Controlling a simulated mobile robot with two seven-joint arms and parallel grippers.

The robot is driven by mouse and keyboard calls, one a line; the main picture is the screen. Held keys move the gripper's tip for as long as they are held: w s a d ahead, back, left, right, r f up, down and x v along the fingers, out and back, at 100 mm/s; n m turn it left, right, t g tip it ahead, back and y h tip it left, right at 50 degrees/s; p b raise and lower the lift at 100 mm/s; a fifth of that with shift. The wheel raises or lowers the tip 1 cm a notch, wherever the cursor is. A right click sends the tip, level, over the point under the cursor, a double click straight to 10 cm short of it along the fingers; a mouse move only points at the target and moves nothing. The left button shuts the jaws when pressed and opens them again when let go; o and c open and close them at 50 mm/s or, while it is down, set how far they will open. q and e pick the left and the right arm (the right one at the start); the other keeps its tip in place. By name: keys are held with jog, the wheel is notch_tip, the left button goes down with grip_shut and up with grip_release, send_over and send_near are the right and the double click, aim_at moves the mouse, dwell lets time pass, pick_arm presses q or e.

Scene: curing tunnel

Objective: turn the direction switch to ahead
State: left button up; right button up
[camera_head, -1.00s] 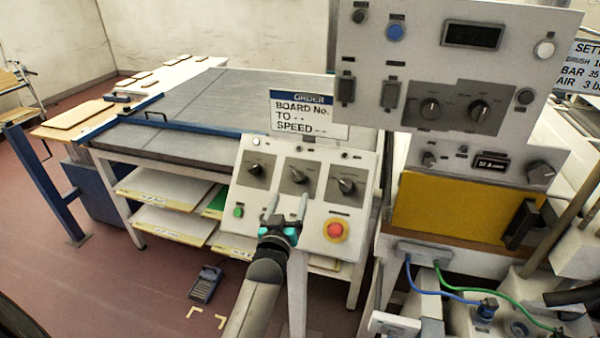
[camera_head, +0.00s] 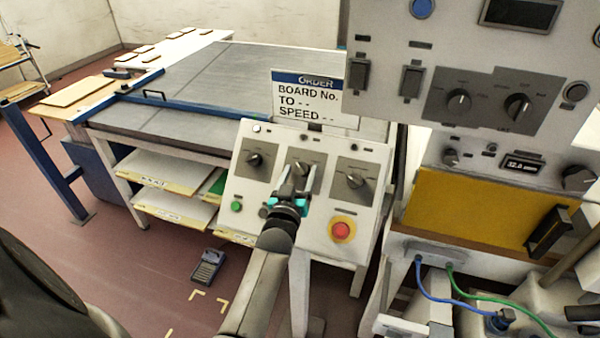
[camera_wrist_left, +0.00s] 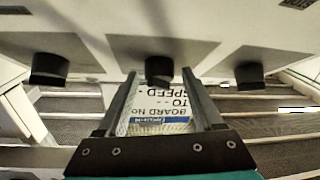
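The control box (camera_head: 272,215) has a sloped white face with a row of three dark rotary knobs on grey plates: the left knob (camera_head: 254,159), the middle knob (camera_head: 299,168) and the right knob (camera_head: 355,181). Their labels are too small to read, so I cannot tell which is the direction switch. My left gripper (camera_head: 297,180) is open in front of the middle knob, partly covering its plate. In the left wrist view the middle knob (camera_wrist_left: 159,70) lies between and just beyond the two fingertips (camera_wrist_left: 159,80); contact is not visible. My right gripper is not in view.
Below the knobs are a green button (camera_head: 236,206) and a red stop button on a yellow ring (camera_head: 341,230). An order sign (camera_head: 307,100) stands behind the box. A larger control panel (camera_head: 400,50) hangs at upper right. A foot pedal (camera_head: 207,266) lies on the floor.

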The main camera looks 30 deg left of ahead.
pick_arm(q)
grip_shut()
dwell(0.3)
